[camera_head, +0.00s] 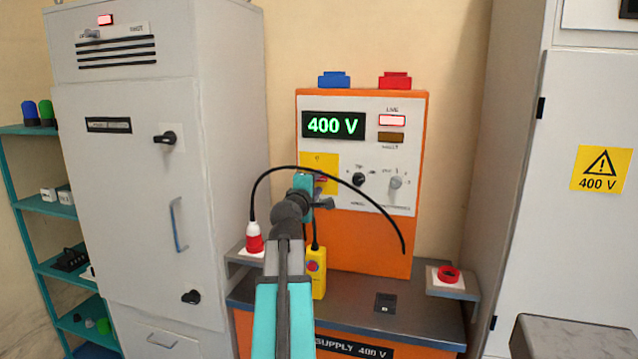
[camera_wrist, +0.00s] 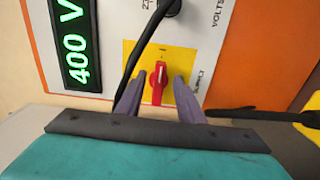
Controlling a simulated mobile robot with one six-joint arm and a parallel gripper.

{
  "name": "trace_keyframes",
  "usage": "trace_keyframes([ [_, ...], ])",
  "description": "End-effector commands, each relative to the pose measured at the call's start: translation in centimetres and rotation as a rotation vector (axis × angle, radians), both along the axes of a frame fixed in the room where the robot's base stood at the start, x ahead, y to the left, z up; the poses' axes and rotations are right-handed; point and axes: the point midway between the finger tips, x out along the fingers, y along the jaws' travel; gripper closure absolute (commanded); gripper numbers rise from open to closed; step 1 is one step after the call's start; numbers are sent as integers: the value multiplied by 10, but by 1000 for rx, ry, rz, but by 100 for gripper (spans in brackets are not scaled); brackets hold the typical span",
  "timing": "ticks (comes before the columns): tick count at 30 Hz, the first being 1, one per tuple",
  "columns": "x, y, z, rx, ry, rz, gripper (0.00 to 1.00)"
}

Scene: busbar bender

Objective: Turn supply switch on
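The supply switch is a red knob (camera_wrist: 158,82) on a yellow plate (camera_wrist: 188,62); the plate also shows in the head view (camera_head: 318,160). In the wrist view the knob's grip stands upright in the picture, a pale mark at its upper end. My gripper (camera_wrist: 157,84) is open, one finger on each side of the knob, with gaps visible. Contact and depth cannot be told. In the head view my gripper (camera_head: 316,190) is in front of the plate and hides most of the knob. The green display (camera_head: 334,125) reads 400 V. The LIVE lamp (camera_head: 392,121) looks lit.
A black cable (camera_head: 340,176) arches across the panel and my gripper. A red-white plug (camera_head: 254,238) stands at left. A yellow box with a red button (camera_head: 314,272) is beside my arm. A grey cabinet (camera_head: 140,200) stands left; the orange unit's right side has free room.

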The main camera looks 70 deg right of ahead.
Motion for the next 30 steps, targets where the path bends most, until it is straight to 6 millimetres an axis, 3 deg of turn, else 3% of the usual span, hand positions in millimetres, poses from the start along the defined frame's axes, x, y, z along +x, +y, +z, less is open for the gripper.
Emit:
trace_keyframes([
  [21, -5, 78, -1, 0, -1, 1, 66],
  [30, -5, 89, -3, -1, -3, -2, 66],
])
